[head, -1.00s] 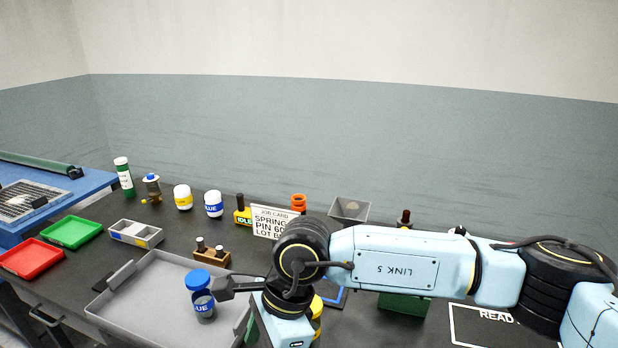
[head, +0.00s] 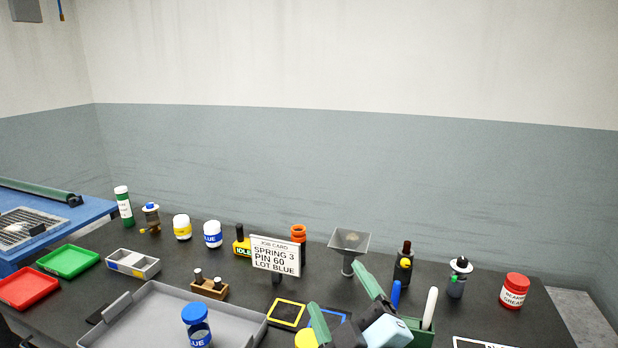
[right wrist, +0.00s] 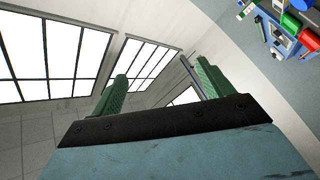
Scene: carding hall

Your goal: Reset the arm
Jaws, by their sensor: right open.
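My right gripper (head: 336,288) is low in the middle of the head view, its green fingers apart with nothing between them. It is raised in front of the bench, and its body hides part of the green box behind it. In the right wrist view the same gripper (right wrist: 162,70) shows two spread green fingers against windows and wall. The jar with the blue lid (head: 197,325) stands in the grey tray (head: 150,298), left of the gripper and apart from it. My left gripper is not in view.
The job card (head: 275,257) stands behind the gripper, near a funnel (head: 349,241). A green box (head: 422,336) with pens is beside the gripper. A red grease jar (head: 514,290) is at right. Red (head: 28,287) and green trays (head: 68,261) are at left.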

